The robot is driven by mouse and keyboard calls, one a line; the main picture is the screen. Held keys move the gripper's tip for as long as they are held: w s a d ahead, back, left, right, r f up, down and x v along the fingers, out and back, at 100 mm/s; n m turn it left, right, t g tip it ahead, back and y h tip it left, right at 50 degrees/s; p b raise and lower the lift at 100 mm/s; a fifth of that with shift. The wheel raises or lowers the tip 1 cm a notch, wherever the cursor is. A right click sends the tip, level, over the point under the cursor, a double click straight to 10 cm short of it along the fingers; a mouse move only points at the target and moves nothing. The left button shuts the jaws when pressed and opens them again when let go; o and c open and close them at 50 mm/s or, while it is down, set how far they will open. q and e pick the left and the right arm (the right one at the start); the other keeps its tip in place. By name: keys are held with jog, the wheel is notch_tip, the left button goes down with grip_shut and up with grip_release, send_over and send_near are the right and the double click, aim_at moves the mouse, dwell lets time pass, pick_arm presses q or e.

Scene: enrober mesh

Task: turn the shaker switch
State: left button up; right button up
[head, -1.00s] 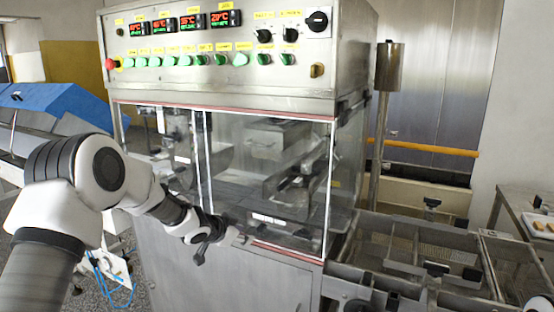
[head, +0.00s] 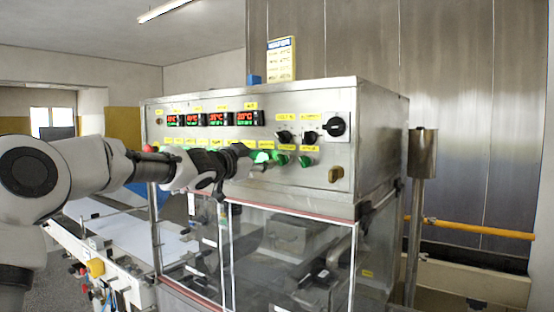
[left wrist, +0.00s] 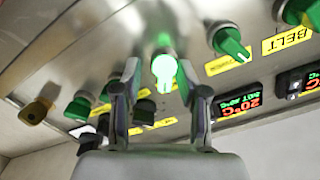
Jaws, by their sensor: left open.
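The control panel (head: 375,115) of the steel machine carries a row of green switches. One lit green switch (left wrist: 165,68) glows between the fingers of my left gripper (left wrist: 160,80) in the left wrist view. The fingers are apart, one on each side of its handle; I cannot tell whether they touch it. In the head view my left gripper (head: 248,163) is at the panel, covering part of the switch row, with the lit switch (head: 263,156) by its tips. I cannot read which label says shaker. My right gripper is out of view.
Unlit green switches (head: 305,161) and black knobs (head: 309,137) sit close to the right of my left gripper. A large black rotary switch (head: 336,126) is further right. Red and green displays (head: 215,119) are above. Clear panes (head: 290,250) close the machine below.

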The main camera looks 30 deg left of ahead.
pick_arm(q)
jog(key=shift+a, duration=0.15)
jog(key=shift+s+a, duration=0.3)
jog(key=shift+s, duration=0.05)
jog(key=shift+s+r, duration=0.1)
jog(key=c, duration=0.5)
jog(key=shift+d, duration=0.15)
grip_shut()
jog(key=shift+r, duration=0.1)
